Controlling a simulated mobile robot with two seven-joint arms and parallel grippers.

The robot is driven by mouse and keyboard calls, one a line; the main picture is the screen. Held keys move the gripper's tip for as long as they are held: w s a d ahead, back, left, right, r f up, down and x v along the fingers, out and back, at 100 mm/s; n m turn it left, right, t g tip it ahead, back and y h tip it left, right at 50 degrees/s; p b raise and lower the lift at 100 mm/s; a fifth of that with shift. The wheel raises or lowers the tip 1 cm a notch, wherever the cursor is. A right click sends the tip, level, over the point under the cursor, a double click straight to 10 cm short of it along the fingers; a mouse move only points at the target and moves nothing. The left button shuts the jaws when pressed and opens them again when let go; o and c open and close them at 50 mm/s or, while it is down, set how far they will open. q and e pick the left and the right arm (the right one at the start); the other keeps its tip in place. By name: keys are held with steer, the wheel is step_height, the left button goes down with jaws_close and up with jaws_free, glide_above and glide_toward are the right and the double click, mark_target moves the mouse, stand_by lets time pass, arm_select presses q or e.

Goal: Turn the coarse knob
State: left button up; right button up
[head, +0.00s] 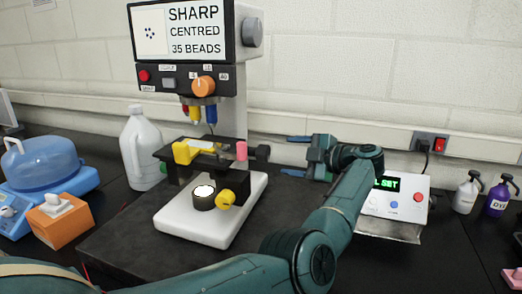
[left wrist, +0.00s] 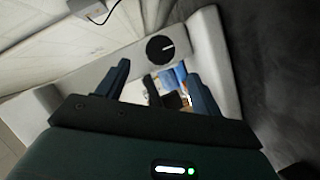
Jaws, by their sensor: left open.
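A white and black microscope with a sign on its head stands on a dark mat. A dark knob (head: 262,153) sticks out at the right of its stage; I take it for the coarse knob, though no label shows. In the left wrist view a round black knob (left wrist: 160,48) with a white pointer line sits on a pale surface, apparently the same one. My left gripper (head: 291,152) is open and empty, to the right of the knob, its fingers pointing left towards it. In the wrist view the fingertips (left wrist: 160,80) are apart, with the knob beyond them. My right gripper is not in view.
A yellow knob (head: 226,199) and a grey head knob (head: 252,32) are also on the microscope. A white jug (head: 140,145), orange box (head: 60,220) and blue vessel (head: 42,165) stand left. A white display box (head: 400,198) and spray bottles (head: 467,193) stand right.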

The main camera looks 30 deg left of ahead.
mark_target(268, 153)
arm_select(q)
steer(key=p+x, duration=0.2)
steer(key=x, duration=0.8)
steer(key=shift+s+r, duration=0.1)
steer(key=shift+x, duration=0.8)
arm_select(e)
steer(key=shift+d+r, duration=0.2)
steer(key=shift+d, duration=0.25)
